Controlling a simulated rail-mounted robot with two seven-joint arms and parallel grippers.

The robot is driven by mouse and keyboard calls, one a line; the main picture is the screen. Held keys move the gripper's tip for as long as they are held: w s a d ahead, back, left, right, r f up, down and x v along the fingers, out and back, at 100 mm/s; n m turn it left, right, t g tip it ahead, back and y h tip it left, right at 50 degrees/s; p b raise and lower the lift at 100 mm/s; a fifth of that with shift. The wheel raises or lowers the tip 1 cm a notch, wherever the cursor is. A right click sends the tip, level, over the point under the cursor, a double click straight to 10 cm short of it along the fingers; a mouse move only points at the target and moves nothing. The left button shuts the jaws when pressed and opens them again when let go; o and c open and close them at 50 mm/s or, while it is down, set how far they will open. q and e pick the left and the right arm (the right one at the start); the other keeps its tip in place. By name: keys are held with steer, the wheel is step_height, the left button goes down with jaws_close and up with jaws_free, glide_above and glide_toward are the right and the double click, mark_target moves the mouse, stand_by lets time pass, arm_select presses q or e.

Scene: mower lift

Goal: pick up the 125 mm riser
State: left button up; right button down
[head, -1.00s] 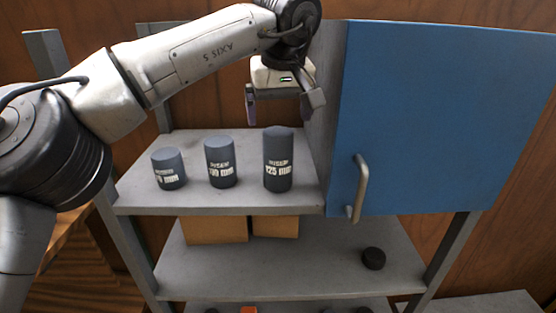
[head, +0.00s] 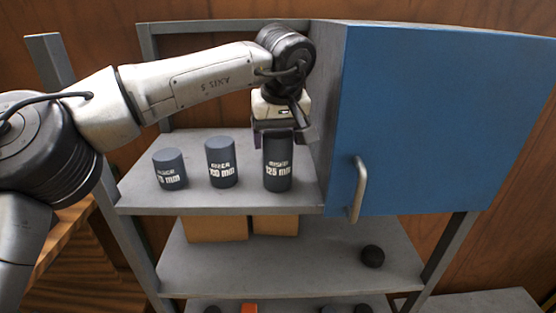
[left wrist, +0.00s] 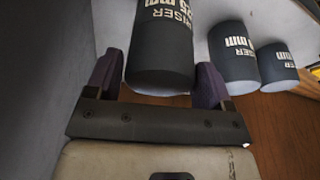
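The 125 mm riser (head: 278,172) is a dark grey upright cylinder with white lettering, standing on the upper shelf beside the blue cabinet. My left gripper (head: 276,138) is directly above it, pointing down at its top. In the left wrist view the riser (left wrist: 162,60) lies between the two purple fingers of my left gripper (left wrist: 158,82). The fingers are spread, one on each side; a gap shows at the left finger, and contact at the right one is hard to judge. My right gripper is not in view.
The 100 mm riser (head: 221,163) and a shorter riser (head: 170,170) stand to the left on the upper shelf (head: 200,200). The blue cabinet door (head: 440,120) with its metal handle (head: 358,190) is close on the right. A black puck (head: 372,256) and cardboard boxes (head: 214,229) are on the shelf below.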

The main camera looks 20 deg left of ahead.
arm_select(q)
steer(key=c, duration=1.2)
steer(key=shift+r, duration=0.1)
